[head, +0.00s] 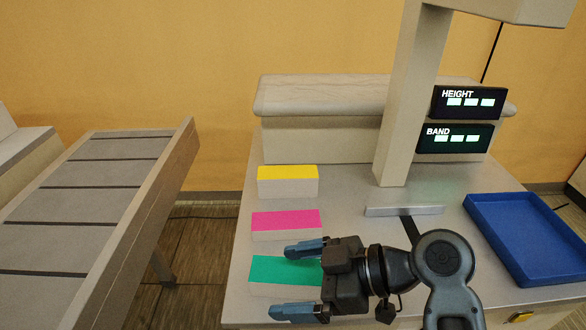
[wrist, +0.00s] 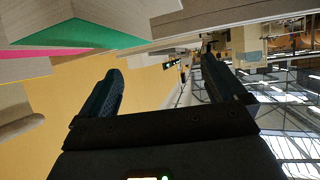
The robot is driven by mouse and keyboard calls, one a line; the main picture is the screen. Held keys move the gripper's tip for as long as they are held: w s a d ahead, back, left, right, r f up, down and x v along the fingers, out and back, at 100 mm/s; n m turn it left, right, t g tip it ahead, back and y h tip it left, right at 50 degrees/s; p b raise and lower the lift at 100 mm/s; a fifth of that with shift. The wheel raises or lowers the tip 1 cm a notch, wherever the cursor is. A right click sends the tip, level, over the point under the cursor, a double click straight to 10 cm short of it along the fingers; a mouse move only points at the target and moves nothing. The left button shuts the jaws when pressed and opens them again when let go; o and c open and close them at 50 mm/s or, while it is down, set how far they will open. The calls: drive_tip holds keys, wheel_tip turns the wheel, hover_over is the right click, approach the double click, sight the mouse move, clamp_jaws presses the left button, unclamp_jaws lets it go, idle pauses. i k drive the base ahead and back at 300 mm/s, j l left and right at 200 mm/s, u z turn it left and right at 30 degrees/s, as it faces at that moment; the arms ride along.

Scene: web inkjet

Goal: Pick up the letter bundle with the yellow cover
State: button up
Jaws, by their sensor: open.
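The letter bundle with the yellow cover (head: 288,173) lies at the back of a row of three bundles on the table's left side. A bundle with a magenta cover (head: 286,221) lies in front of it. A bundle with a green cover (head: 275,270) is nearest, partly hidden by my gripper. My gripper (head: 296,280) is open and empty, fingers pointing left over the green bundle. In the wrist view my gripper (wrist: 160,88) shows both fingers apart with nothing between them.
A blue tray (head: 478,205) lies on the table (head: 345,235) at right. A beige post (head: 398,120) with two displays rises behind, near a light metal bar (head: 404,211). A conveyor (head: 100,200) stands left, across a floor gap.

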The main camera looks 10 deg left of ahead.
sight(273, 182)
drive_tip(key=i, duration=1)
